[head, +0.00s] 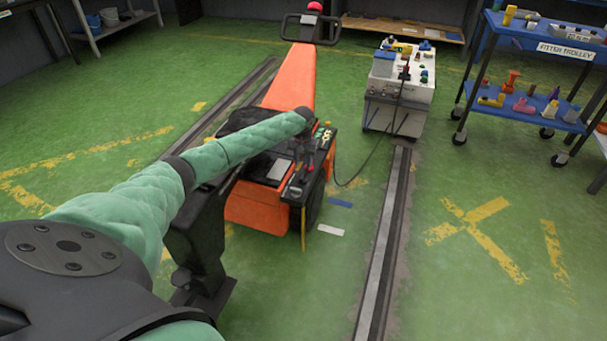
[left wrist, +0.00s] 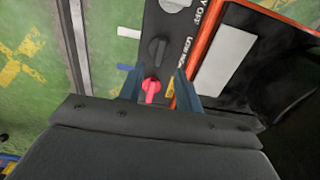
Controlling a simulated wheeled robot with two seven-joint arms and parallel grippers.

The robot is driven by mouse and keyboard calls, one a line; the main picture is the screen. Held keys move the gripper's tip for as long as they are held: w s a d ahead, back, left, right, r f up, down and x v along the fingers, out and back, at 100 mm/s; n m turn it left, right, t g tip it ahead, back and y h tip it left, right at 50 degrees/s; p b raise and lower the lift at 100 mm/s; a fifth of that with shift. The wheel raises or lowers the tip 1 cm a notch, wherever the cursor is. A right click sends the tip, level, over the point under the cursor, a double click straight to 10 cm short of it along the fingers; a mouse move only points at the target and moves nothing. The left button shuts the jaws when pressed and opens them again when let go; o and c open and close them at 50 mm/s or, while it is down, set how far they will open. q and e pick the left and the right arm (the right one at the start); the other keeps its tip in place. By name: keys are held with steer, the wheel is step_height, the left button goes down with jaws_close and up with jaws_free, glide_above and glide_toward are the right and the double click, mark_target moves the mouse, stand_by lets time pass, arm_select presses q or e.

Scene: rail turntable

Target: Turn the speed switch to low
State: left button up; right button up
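The orange machine (head: 292,85) has a dark control panel on its near right side. In the left wrist view, a black rotary switch (left wrist: 157,50) sits on this panel (left wrist: 152,24) beside lettering that looks like "LOW HIGH". A red knob (left wrist: 152,88) is below it in the picture. My left gripper (left wrist: 158,72) is open over the panel, its two fingers apart either side of the red knob, with the black switch just beyond the tips. I cannot tell whether the fingers touch anything. In the head view my left arm reaches to the panel and hides part of it. My right gripper is not in view.
A light grey knob (left wrist: 174,4) is at the panel's top edge. A wheeled grey unit (head: 400,90) with a cable stands behind right. A blue fitter trolley (head: 550,45) stands at far right.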

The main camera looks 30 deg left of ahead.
mark_target(303, 175)
arm_select(q)
steer(key=shift+f, duration=3.5)
jaws_close()
